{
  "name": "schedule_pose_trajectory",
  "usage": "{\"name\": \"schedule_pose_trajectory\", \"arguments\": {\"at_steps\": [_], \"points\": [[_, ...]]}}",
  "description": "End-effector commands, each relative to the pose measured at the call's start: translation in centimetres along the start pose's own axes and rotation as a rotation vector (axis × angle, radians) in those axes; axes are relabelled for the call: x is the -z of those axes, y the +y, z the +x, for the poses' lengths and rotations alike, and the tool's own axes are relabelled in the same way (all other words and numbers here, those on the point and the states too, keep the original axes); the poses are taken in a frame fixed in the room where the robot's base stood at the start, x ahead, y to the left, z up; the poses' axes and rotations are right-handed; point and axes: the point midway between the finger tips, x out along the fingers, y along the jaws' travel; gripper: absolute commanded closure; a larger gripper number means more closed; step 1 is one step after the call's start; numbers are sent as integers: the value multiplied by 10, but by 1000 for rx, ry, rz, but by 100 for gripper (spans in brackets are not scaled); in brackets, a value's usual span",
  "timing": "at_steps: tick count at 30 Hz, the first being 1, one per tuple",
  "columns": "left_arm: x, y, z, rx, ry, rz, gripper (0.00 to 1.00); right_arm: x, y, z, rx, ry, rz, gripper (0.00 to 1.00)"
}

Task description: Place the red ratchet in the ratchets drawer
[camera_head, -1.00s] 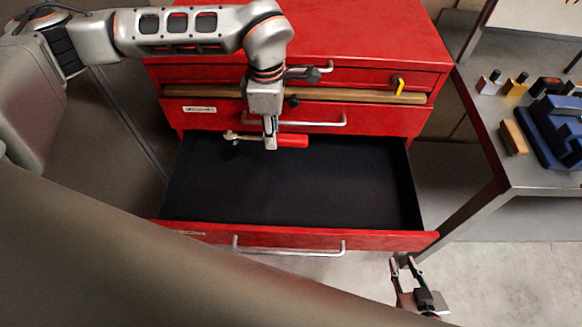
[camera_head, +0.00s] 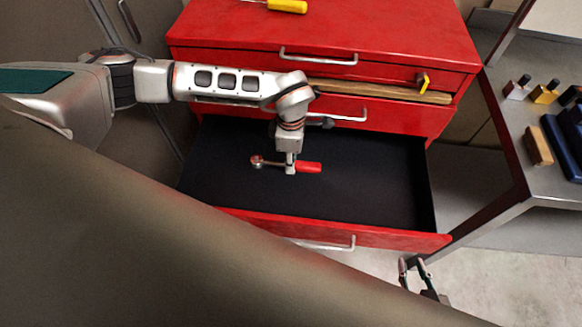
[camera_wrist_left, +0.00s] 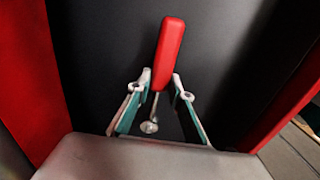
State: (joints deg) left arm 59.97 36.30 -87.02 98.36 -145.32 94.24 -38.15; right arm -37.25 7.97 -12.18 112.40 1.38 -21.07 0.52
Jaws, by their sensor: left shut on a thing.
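The red ratchet (camera_head: 310,167) has a red handle and a metal head. It lies across my left gripper (camera_head: 290,168), handle to the right and head to the left. The left gripper is shut on it, inside the open drawer (camera_head: 385,234) over its black floor. Whether the ratchet touches the floor I cannot tell. In the left wrist view the red handle (camera_wrist_left: 168,55) points away between the two fingers, with the metal part nearer the palm. My right gripper (camera_head: 414,265) is open and empty, beyond the drawer's front right corner.
The red cabinet (camera_head: 420,45) stands behind the drawer, with a yellow-handled tool (camera_head: 287,6) on top. A wooden strip (camera_head: 380,91) runs along an upper drawer. A metal table (camera_head: 505,110) with small bottles and blue items stands at the right. The open drawer otherwise looks empty.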

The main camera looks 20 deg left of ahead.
Motion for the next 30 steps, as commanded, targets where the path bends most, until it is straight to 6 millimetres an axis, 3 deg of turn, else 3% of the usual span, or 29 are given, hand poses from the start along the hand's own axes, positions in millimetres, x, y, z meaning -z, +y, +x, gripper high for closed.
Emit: {"name": "schedule_pose_trajectory", "arguments": {"at_steps": [8, 19, 20, 21, 22, 30], "points": [[0, -1, 37, 2, 0, -1, 100, -1, 0, 1, 0, 2, 0, 75], [0, 0, 41, 1, 0, 0, 100, -2, 0, 2, 0, 2, 0, 75], [0, -1, 42, 1, 1, 0, 77, -2, 0, 2, 0, 2, 0, 75], [0, -1, 41, 1, 1, 0, 67, -2, 0, 2, 0, 1, 0, 75], [0, -1, 41, 1, 1, 0, 63, -2, 0, 2, 0, 1, 0, 75], [0, -1, 41, 1, 1, 0, 63, -3, 0, 2, 0, -1, 0, 75]]}}
